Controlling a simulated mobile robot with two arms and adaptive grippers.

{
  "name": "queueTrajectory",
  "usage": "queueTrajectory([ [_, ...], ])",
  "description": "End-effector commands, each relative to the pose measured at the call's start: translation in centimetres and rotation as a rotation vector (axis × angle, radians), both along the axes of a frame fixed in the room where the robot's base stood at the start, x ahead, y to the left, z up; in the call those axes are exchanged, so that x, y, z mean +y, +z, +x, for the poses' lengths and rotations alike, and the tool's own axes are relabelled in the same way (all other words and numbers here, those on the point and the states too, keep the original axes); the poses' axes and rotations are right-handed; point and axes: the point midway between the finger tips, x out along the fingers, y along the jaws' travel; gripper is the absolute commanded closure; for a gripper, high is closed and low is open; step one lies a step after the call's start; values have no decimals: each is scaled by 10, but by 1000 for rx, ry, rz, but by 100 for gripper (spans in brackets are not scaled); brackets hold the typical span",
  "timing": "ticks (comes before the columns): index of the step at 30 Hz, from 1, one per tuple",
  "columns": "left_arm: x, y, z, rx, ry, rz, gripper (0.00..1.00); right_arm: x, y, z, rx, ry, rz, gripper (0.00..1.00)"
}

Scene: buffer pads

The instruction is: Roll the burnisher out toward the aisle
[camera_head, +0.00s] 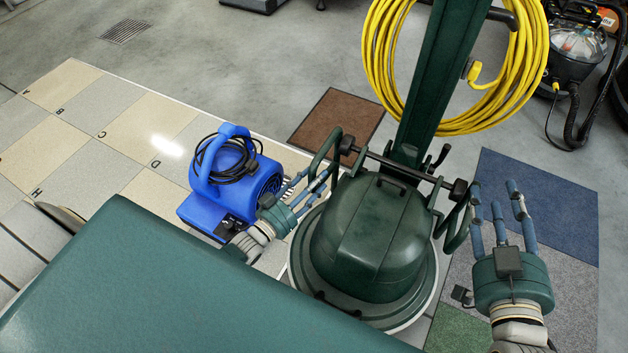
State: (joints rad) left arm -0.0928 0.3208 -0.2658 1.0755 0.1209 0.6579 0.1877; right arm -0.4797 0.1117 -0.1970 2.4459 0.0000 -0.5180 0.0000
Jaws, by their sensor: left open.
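The burnisher (365,235) is a dark green domed floor machine on a round base, with a tall green column (432,85) rising from it. A dark crossbar (405,172) with a loop handle on each side spans the machine. My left gripper (312,183) is open, its blue fingers beside the left loop handle (322,160); whether they touch it I cannot tell. My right gripper (497,195) is open and empty, fingers pointing up, just right of the right loop handle (458,225).
A coiled yellow cable (380,55) hangs on the column. A blue blower (262,180) stands close left, on a tiled platform (125,125). Brown (335,118) and blue (545,195) mats lie behind. A vacuum (570,55) stands at the far right. Grey floor beyond is largely clear.

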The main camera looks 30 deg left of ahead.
Motion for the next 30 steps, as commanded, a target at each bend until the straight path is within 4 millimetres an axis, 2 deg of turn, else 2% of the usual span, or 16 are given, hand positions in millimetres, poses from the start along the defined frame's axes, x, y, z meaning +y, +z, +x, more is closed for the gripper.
queueTrajectory([
  [5, 2, -1, -11, 2, 0, 0, 54, 1, 0, 0, 1, 3, -2, 60],
  [15, 18, -2, -79, 4, 0, 0, 54, 0, -1, 0, 1, 1, 0, 60],
  [19, 23, -1, -100, 2, 0, -1, 54, 0, -1, 0, 1, 0, 0, 60],
  [24, 27, 0, -114, 0, 1, 0, 54, 0, -1, 0, 1, 0, 1, 60],
  [30, 28, 0, -117, -1, 0, 0, 54, 0, -1, 0, 1, 0, 1, 60],
])
